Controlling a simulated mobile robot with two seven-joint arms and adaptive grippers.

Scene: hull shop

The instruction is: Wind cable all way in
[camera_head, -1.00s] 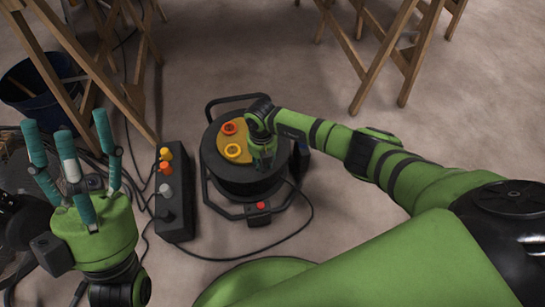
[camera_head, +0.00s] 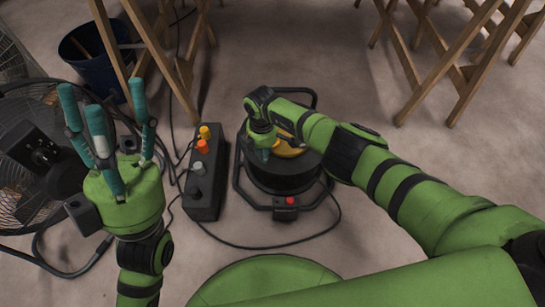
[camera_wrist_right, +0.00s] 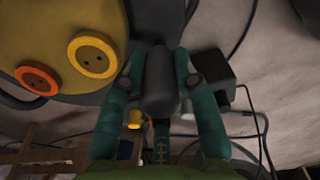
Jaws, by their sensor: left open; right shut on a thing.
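The black cable reel (camera_head: 283,184) stands on the floor in its tubular frame, with a red button (camera_head: 290,200) at the front. Its top has a yellow plate (camera_head: 287,151), partly hidden by my right arm. My right gripper (camera_head: 263,147) is over the left part of the reel top. In the right wrist view its fingers are shut on a dark grey crank knob (camera_wrist_right: 160,85), beside yellow (camera_wrist_right: 92,55) and orange (camera_wrist_right: 37,80) rings. A dark cable (camera_head: 272,247) leaves the reel's right side and loops in front towards the left. My left gripper (camera_head: 107,115) is open and empty.
A dark box (camera_head: 206,180) with yellow, orange and grey knobs stands left of the reel. A fan (camera_head: 32,145) is at far left, a blue bucket (camera_head: 88,60) behind. Wooden trestles (camera_head: 455,75) stand at the back. Floor right of the reel frame is partly clear.

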